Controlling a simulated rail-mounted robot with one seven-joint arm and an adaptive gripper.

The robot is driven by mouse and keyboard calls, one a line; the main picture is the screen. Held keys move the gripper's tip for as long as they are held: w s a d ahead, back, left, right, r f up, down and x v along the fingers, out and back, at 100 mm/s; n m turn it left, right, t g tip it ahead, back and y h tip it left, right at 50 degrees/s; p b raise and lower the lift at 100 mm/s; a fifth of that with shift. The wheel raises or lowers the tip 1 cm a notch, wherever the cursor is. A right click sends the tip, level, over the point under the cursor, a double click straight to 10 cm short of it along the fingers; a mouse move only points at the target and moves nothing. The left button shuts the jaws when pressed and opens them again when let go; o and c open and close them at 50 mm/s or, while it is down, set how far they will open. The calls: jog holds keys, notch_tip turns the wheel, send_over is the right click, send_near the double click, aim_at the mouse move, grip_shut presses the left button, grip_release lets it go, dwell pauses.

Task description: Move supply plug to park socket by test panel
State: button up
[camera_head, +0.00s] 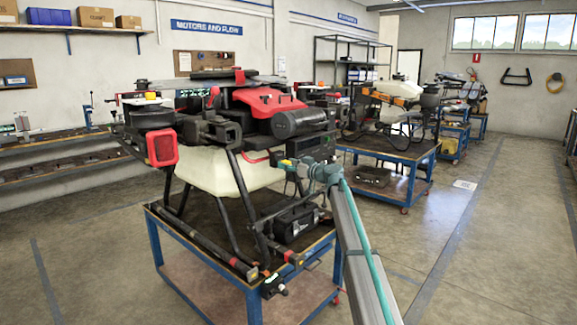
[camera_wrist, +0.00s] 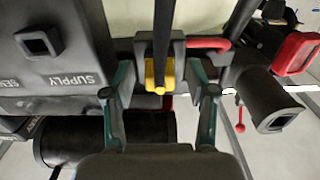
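In the wrist view my gripper (camera_wrist: 160,82) has its two teal fingers apart, one on each side of a dark grey block with a yellow part (camera_wrist: 158,75), which looks like the supply plug. A small gap seems to show on each side, so the fingers do not appear closed on it. A black bar or cable crosses the yellow part. A grey housing (camera_wrist: 60,60) marked SUPPLY, with a square opening (camera_wrist: 40,43), is at the left. In the head view my gripper (camera_head: 305,168) is at the drone's lower front, by a small yellow part (camera_head: 286,163). I cannot identify the park socket or test panel.
The drone (camera_head: 265,105), with a red top and white tank (camera_head: 225,172), stands on a blue-framed cart (camera_head: 255,290). A red hose (camera_wrist: 208,43) and a dark square-ended tube (camera_wrist: 270,105) lie close right of my fingers. A second cart (camera_head: 415,170) stands behind.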

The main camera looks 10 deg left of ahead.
jog(key=v, duration=1.2)
jog(key=shift+f, duration=0.1)
dwell(0.4)
